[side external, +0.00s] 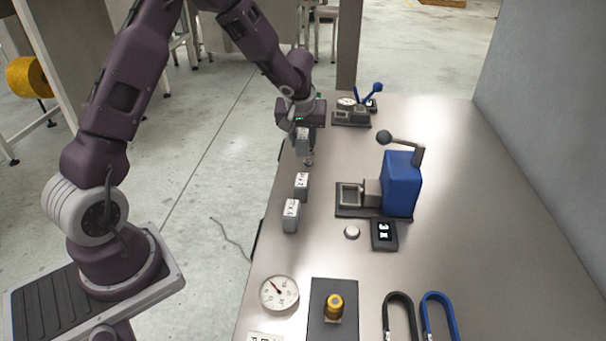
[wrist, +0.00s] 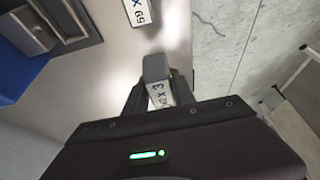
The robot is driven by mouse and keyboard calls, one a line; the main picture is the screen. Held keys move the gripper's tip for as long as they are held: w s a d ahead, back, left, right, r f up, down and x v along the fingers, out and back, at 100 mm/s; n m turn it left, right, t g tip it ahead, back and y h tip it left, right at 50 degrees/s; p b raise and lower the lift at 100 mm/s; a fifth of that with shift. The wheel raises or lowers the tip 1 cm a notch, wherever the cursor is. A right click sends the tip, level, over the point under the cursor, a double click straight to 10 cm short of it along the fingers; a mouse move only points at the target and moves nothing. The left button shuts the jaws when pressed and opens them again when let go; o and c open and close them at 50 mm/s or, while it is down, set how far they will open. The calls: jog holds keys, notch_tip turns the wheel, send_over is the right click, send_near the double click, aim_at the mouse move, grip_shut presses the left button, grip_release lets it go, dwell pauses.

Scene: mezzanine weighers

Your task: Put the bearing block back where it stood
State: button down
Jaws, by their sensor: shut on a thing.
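My gripper (side external: 307,157) is shut on a small grey block with a white label, which I take to be the bearing block (side external: 302,139). It hangs over the left edge area of the steel bench; whether it touches the bench is hard to tell. In the wrist view the held block (wrist: 156,69) sits between the two fingers (wrist: 157,88), its label partly hidden. Two similar grey labelled blocks stand on the bench nearer the side camera: one (side external: 301,185) just before the gripper, another (side external: 290,217) beyond it.
A dial device (side external: 350,114) is behind. A gauge (side external: 279,293) and brass knob (side external: 335,304) are in front.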

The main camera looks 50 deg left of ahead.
notch_tip(320, 180, down, 7)
jog(key=shift+f, duration=0.1)
jog(key=shift+f, duration=0.1)
dwell(0.3)
jog(key=c, duration=1.1)
grip_release()
jog(key=shift+o, duration=0.2)
